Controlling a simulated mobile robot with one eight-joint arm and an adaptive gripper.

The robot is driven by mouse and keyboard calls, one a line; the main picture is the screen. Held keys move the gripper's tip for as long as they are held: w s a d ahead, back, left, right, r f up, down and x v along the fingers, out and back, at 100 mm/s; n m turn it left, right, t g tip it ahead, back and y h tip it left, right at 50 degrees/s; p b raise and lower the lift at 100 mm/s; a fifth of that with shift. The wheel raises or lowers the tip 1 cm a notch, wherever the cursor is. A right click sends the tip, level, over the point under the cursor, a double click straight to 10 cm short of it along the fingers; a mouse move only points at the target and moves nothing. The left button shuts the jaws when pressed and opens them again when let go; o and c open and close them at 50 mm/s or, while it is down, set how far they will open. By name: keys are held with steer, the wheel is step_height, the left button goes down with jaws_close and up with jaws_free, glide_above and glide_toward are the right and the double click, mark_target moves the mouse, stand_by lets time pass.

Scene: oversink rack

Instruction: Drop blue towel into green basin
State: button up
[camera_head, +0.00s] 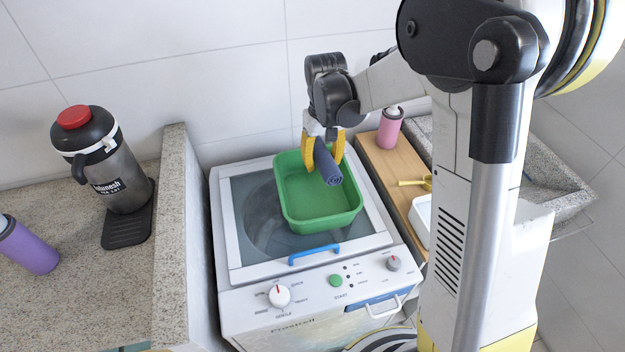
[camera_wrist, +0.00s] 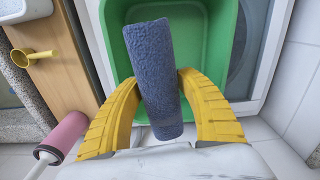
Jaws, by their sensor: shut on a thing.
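A rolled blue towel (camera_head: 326,163) is held between the yellow fingers of my gripper (camera_head: 323,152). In the wrist view the towel (camera_wrist: 155,75) lies lengthwise between the fingers of my gripper (camera_wrist: 160,88), which press on its sides. The green basin (camera_head: 335,222) stands on the lid of a white washing machine. The towel is above the basin's opening, toward its back right part. The basin (camera_wrist: 215,40) also shows behind the towel in the wrist view. The part of the basin floor I can see looks empty; the towel hides some of it.
The washing machine (camera_head: 240,295) has a blue lid handle and knobs in front. To its right, a wooden board (camera_head: 385,170) bears a pink bottle (camera_head: 390,128), a yellow scoop (camera_head: 415,183) and a white container (camera_head: 421,215). A dark bottle (camera_head: 115,185) stands on the left counter.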

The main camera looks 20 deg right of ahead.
steer(key=shift+s+f+b, duration=0.15)
steer(key=shift+f+b, duration=0.3)
steer(key=shift+f, duration=0.2)
step_height(320, 180, down, 5)
steer(key=b, duration=0.3)
steer(key=shift+r, duration=0.2)
steer(key=o, duration=1.3)
steer(key=shift+r, duration=0.1)
step_height(320, 180, up, 12)
